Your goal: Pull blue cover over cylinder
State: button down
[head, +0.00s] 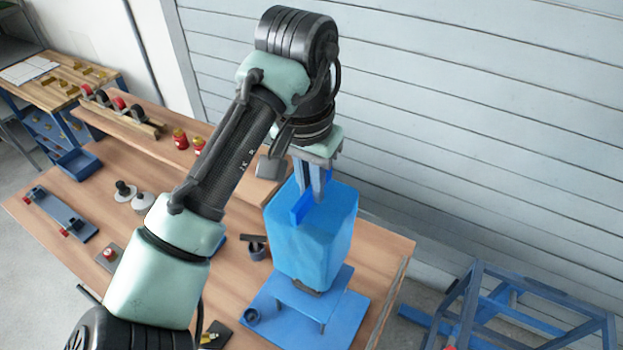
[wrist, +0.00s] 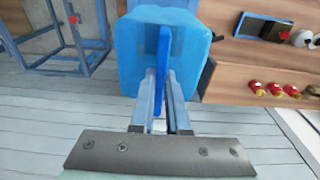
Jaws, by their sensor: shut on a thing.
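The blue cover (head: 311,238) is a box-like hood with a flat top, sitting over a stand on a blue base plate (head: 272,325) at the table's front right. A darker blue upright tab (head: 299,208) stands on its top. My gripper (head: 311,195) points down at the top and is shut on this tab. In the wrist view the two fingers (wrist: 163,105) close around the tab, with the cover (wrist: 190,50) beyond. The cylinder is not visible; whatever is under the cover is hidden, except a dark piece at its lower edge.
The wooden table (head: 380,250) carries red jars (head: 181,139), a blue tray (head: 78,162), grey round parts (head: 142,201) and a long fixture (head: 60,214) to the left. A blue frame (head: 510,300) stands on the floor at right. A slatted wall (head: 450,110) is behind.

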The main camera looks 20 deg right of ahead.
jog(key=shift+f+b, duration=2.4)
jog(key=shift+f, duration=2.6)
jog(key=shift+p, duration=0.4)
jog(key=shift+f, duration=0.4)
jog(key=shift+c, duration=2.2)
grip_release()
